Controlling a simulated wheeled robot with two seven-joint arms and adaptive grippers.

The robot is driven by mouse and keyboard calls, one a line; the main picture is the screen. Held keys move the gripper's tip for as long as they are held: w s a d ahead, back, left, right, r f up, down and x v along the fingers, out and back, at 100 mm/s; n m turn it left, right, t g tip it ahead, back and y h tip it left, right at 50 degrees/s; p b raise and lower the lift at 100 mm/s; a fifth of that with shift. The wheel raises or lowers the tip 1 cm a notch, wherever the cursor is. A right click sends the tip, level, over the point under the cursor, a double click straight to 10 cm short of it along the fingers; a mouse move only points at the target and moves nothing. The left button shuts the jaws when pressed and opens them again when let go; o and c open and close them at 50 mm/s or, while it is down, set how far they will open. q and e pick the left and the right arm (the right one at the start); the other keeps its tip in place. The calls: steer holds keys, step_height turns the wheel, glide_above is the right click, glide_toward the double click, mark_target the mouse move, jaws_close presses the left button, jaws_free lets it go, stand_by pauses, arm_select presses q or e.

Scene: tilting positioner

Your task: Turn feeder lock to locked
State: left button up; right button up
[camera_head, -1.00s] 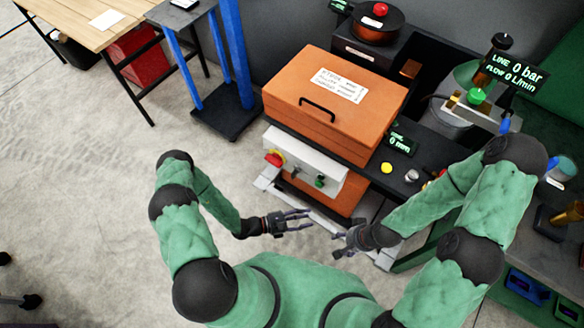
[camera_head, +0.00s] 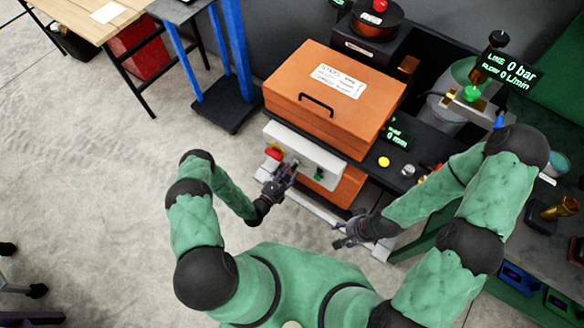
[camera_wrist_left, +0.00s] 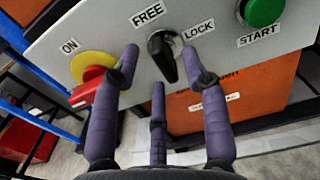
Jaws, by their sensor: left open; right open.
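The feeder lock is a black knob (camera_wrist_left: 163,55) on a light grey panel (camera_wrist_left: 100,32), between the labels FREE (camera_wrist_left: 148,14) and LOCK (camera_wrist_left: 199,29). In the left wrist view its long handle points down and slightly right; which label it is set to I cannot tell. My left gripper (camera_head: 292,168) is open in front of the panel, and the wrist view shows its fingers (camera_wrist_left: 166,70) on either side of the knob, with a third below. Contact with the knob is not clear. My right gripper (camera_head: 342,238) is open and empty, lower right of the panel.
Left of the knob is a red switch on a yellow base (camera_wrist_left: 95,78), labelled ON, close to a left finger. A green START button (camera_wrist_left: 262,11) is to the right. An orange box (camera_head: 335,95) stands above the panel. Open floor (camera_head: 90,190) lies left.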

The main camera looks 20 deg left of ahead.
arm_select(q)
steer(key=shift+x, duration=1.4)
jaws_close()
